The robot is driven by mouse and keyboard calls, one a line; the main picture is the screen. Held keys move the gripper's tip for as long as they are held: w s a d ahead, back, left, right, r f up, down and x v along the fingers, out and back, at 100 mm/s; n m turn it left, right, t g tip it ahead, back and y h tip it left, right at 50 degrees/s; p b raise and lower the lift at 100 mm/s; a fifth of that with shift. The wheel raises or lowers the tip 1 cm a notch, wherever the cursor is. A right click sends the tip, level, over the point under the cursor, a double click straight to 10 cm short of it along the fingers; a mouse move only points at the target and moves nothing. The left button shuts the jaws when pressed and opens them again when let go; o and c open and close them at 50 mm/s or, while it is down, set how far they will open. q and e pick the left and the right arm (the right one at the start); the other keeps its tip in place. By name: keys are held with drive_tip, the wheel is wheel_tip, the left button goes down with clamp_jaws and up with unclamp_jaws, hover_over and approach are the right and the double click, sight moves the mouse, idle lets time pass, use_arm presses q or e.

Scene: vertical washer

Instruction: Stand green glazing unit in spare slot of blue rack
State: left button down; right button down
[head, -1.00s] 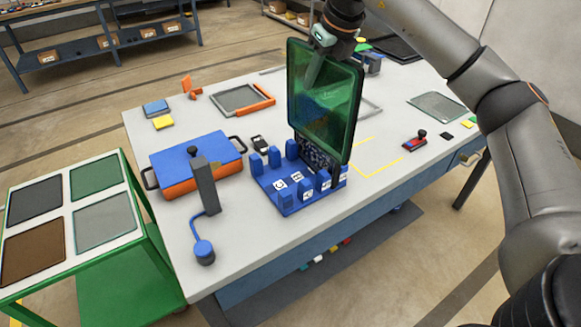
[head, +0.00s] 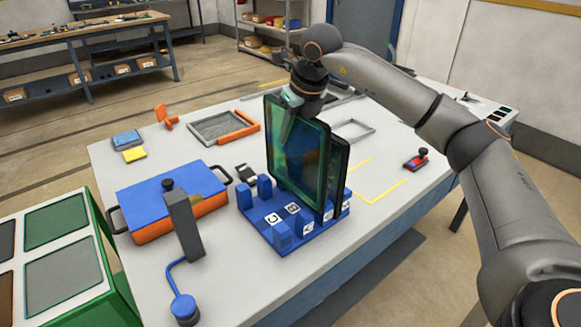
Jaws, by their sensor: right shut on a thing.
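The green glazing unit (head: 297,160) is a dark-framed, see-through green pane. It stands nearly upright over the blue rack (head: 282,243). Its lower edge is down among the rack's blue posts; I cannot tell whether it rests on the slot floor. A second dark-framed pane (head: 339,165) stands in the rack just to the right and behind, partly hidden by the green one. Front slots of the rack are empty, with white labels between posts. My right gripper (head: 291,108) is shut on the upper part of the green unit. My left gripper is not in view.
A blue-and-orange box (head: 168,203) and a grey post (head: 184,226) with a blue puck (head: 185,308) stand left of the rack. A grey frame with an orange bar (head: 237,122) lies behind. A red stamp-like tool (head: 416,160) lies right. A green cart (head: 110,262) holds flat panes.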

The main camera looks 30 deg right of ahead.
sight(290, 154)
drive_tip(key=shift+w+f, duration=0.1)
drive_tip(key=shift+f, duration=2.75)
drive_tip(key=c, duration=0.7)
unclamp_jaws()
drive_tip(key=shift+f, duration=0.1)
drive_tip(key=v, duration=1.2)
